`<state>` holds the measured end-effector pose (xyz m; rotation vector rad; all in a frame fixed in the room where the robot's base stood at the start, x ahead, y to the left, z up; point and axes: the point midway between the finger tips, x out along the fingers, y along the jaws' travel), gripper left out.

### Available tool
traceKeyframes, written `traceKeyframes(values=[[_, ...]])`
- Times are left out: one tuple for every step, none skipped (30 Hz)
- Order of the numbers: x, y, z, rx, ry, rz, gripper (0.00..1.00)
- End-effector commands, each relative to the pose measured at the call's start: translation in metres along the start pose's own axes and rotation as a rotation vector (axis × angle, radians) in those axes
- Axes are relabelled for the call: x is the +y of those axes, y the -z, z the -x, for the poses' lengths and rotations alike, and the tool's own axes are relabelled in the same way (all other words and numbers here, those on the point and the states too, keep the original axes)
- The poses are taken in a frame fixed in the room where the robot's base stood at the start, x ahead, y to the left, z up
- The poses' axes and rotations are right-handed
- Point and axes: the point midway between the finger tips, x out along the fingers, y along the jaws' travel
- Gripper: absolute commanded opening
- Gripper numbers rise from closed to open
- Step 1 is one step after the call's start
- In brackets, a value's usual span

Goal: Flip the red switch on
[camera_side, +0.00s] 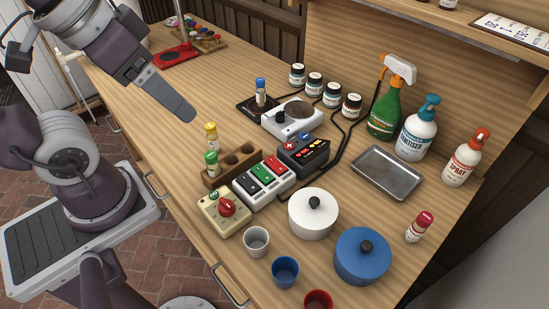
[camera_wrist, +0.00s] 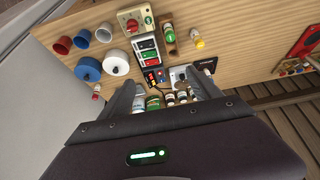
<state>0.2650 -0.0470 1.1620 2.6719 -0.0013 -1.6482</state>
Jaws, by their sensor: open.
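The red switch (camera_side: 275,166) is a rocker at one end of a white switch box (camera_side: 248,206), beside green and black rockers. It also shows in the wrist view (camera_wrist: 149,55), below the green rocker. Whether it is on or off is too small to tell. My gripper (camera_side: 186,112) is in the air over the left part of the table, up and left of the switch box and well apart from it. In the wrist view my gripper (camera_wrist: 164,92) has its two fingers spread wide, with nothing held between them.
A dark display unit (camera_side: 303,153), hot plate (camera_side: 292,118), white pot (camera_side: 313,218) and blue pot (camera_side: 361,260) stand nearby. The table's left part is mostly clear.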

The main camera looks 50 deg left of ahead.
Motion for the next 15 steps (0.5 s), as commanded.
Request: traceKeyframes(values=[[0.001,0.011,-0.003,-0.035,-0.002,-0.003,0.61],[0.002,0.018,-0.005,-0.059,-0.002,-0.003,0.55],[0.004,0.031,-0.01,-0.097,-0.002,-0.003,0.47],[0.005,0.042,-0.015,-0.127,0.0,-0.003,0.41],[0.007,0.052,-0.022,-0.158,0.004,-0.003,0.35],[0.01,0.065,-0.032,-0.199,0.011,-0.004,0.27],[0.012,0.074,-0.041,-0.228,0.017,-0.006,0.21],[0.015,0.082,-0.05,-0.256,0.024,-0.007,0.16],[0.019,0.092,-0.063,-0.294,0.036,-0.01,0.08],[0.022,0.099,-0.074,-0.319,0.045,-0.011,0.02],[0.025,0.104,-0.084,-0.341,0.055,-0.014,0.0],[0.029,0.11,-0.097,-0.37,0.067,-0.016,0.0],[0.032,0.114,-0.106,-0.389,0.076,-0.018,0.0],[0.034,0.117,-0.115,-0.405,0.085,-0.021,0.0],[0.037,0.119,-0.126,-0.423,0.096,-0.023,0.0]])
